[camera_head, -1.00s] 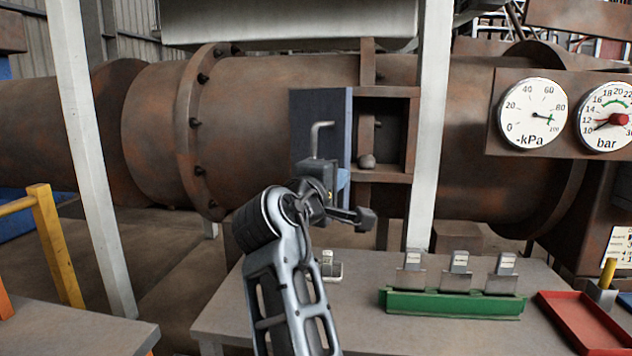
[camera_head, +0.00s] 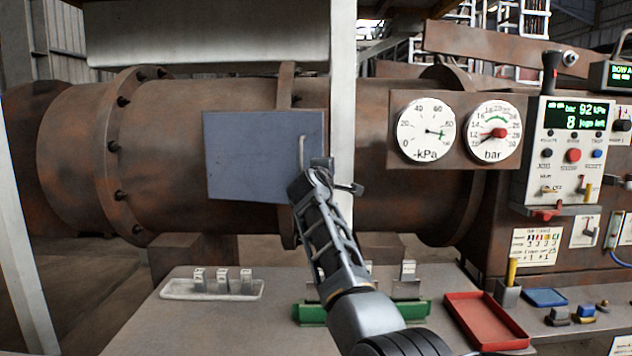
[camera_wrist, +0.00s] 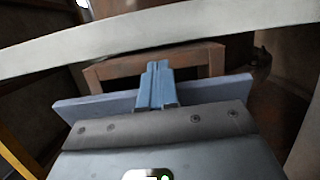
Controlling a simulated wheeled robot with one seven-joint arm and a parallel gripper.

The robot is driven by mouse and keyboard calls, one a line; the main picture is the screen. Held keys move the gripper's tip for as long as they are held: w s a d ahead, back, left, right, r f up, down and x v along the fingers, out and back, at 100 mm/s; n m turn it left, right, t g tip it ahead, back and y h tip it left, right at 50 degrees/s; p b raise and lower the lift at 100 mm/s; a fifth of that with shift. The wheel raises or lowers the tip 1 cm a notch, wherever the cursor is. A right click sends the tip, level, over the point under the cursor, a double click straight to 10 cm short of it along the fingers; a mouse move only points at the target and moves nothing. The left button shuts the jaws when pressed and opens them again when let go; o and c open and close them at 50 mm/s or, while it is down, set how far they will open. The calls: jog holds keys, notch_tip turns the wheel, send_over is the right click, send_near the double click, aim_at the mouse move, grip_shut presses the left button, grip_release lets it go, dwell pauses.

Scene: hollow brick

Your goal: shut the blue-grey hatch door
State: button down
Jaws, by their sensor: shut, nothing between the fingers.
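The blue-grey hatch door (camera_head: 250,155) shows its broad outer face in the head view, with an upright bar handle (camera_head: 302,150) near its right edge. It covers most of the opening in the rusty pipe. In the wrist view, the door (camera_wrist: 85,108) is a tilted slab, with the brown hatch frame (camera_wrist: 100,72) visible beyond it, so it does not look fully flush. My gripper (camera_head: 318,166) is shut and empty at the door's lower right, beside the handle. In the wrist view, its fingers (camera_wrist: 157,85) overlap the slab; I cannot tell whether they touch it.
A pale post (camera_head: 342,90) stands just right of the door. Two gauges (camera_head: 425,127) are farther right. The bench below holds a white tray (camera_head: 212,291), a green rack (camera_head: 310,313) and a red tray (camera_head: 487,322). The pipe front left of the door is clear.

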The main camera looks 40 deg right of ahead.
jog(key=w+d+n+t+y, duration=0.2)
jog(key=w+d+y, duration=0.1)
jog(key=w+d, duration=0.2)
jog(key=shift+w+d+n+t, duration=0.3)
jog(key=shift+w+t, duration=0.1)
jog(key=shift+w, duration=0.2)
dwell(1.4)
jog(key=v, duration=0.8)
